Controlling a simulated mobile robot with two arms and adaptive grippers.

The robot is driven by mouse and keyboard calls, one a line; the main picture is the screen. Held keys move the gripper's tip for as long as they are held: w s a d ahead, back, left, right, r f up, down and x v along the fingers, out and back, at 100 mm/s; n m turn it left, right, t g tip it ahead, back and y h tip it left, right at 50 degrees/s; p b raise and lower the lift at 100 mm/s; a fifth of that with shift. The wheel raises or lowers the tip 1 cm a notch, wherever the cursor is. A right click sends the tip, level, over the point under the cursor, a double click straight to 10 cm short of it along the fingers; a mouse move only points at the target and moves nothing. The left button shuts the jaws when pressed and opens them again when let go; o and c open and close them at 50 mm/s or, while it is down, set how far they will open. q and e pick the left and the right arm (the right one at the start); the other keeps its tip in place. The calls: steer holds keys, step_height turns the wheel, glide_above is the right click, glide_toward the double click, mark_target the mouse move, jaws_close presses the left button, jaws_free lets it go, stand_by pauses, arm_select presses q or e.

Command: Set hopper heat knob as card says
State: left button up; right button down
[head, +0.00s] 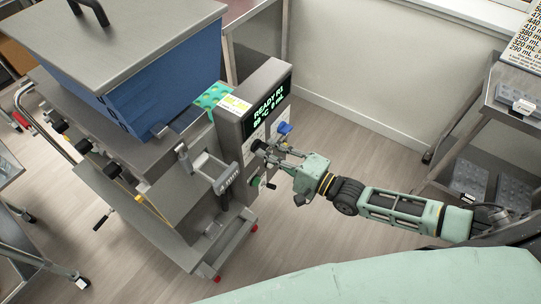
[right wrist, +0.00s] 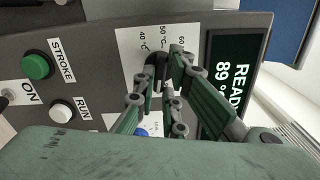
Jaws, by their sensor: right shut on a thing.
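The hopper heat knob (right wrist: 152,72) is black and sits on a white scale plate marked 40, 50 and 60 °C in the right wrist view. My right gripper (right wrist: 166,76) is shut on the knob, with its fingers partly covering it and the scale. The knob's exact setting is hard to tell. In the head view my right gripper (head: 264,150) is at the front of the grey control box (head: 266,85). My left gripper is not in view.
The screen (head: 267,108) reads READY and 89 °C. A green STROKE button (right wrist: 37,66), a white RUN button (right wrist: 62,109) and a blue knob (head: 284,128) are near the gripper. The blue hopper (head: 160,85) stands behind. A shelf rack (head: 505,125) is at right.

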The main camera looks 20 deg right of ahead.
steer(key=shift+f+m+b, duration=0.15)
steer(key=shift+m+b, duration=0.8)
steer(key=shift+m, duration=0.95)
steer(key=c, duration=1.8)
jaws_free()
steer(key=v, duration=1.2)
steer(key=shift+d, duration=0.1)
